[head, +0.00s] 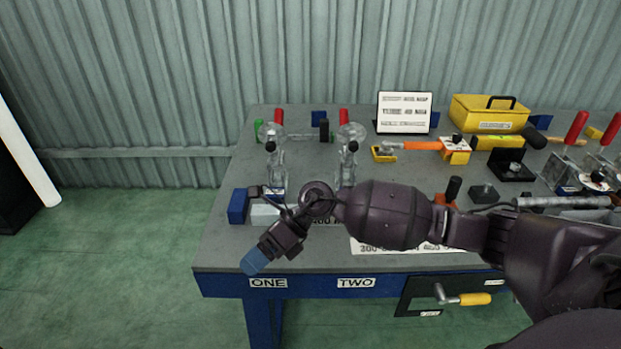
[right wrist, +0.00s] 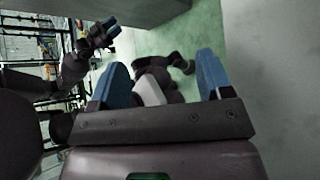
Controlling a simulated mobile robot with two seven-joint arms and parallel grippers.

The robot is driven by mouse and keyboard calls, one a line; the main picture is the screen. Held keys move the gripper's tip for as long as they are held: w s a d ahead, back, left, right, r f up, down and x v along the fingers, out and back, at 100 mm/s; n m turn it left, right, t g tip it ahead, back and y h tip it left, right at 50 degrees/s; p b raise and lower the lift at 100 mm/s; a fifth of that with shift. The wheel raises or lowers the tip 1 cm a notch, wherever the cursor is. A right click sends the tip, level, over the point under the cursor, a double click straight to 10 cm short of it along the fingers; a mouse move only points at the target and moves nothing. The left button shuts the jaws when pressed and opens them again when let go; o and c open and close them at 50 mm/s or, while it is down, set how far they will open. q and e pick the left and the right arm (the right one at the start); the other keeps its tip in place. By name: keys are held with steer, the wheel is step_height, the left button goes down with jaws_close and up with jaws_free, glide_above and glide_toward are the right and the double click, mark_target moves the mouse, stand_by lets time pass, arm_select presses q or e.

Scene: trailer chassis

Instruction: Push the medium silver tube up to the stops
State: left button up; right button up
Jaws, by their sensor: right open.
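A silver tube (head: 565,201) lies lengthwise at the right side of the bench, partly behind my right arm; I cannot tell whether it is the medium one. A pale grey piece (head: 265,213) sits beside a blue block (head: 238,206) at the bench's front left, partly covered by my right gripper. My right gripper (head: 256,262) hangs at the front edge above the label ONE, blue fingertips pointing down and left.
Two clear-and-metal clamps (head: 347,160) with red handles stand behind my right gripper. Floor left of the bench is clear.

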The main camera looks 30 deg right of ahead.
steer(key=w+d+n+h, duration=0.1)
steer(key=w+d+h, duration=0.1)
steer(key=d, duration=0.1)
steer(key=w+d+r+n+h, duration=0.1)
steer(key=w+d+h, duration=0.1)
steer(key=d, duration=0.2)
steer(key=w+d+n+h, duration=0.1)
steer(key=w+d+h, duration=0.1)
steer(key=d+h, duration=0.1)
steer(key=shift+d+r, duration=0.3)
steer(key=shift+r, duration=0.05)
steer(key=w+d+r+h, duration=0.1)
steer(key=d, duration=0.1)
steer(key=w+d+r+h, duration=0.1)
steer(key=d+r+h, duration=0.1)
steer(key=d, duration=0.1)
steer(key=w+d+r+h, duration=0.1)
steer(key=d, duration=0.2)
steer(key=shift+w+r+h+b, duration=0.1)
steer(key=shift+r+h+b, duration=0.05)
steer(key=shift+h+b, duration=0.15)
steer(key=shift+d, duration=0.15)
step_height(320, 180, down, 9)
steer(key=shift+f+b, duration=0.15)
steer(key=shift+b, duration=0.55)
steer(key=shift+f, duration=0.7)
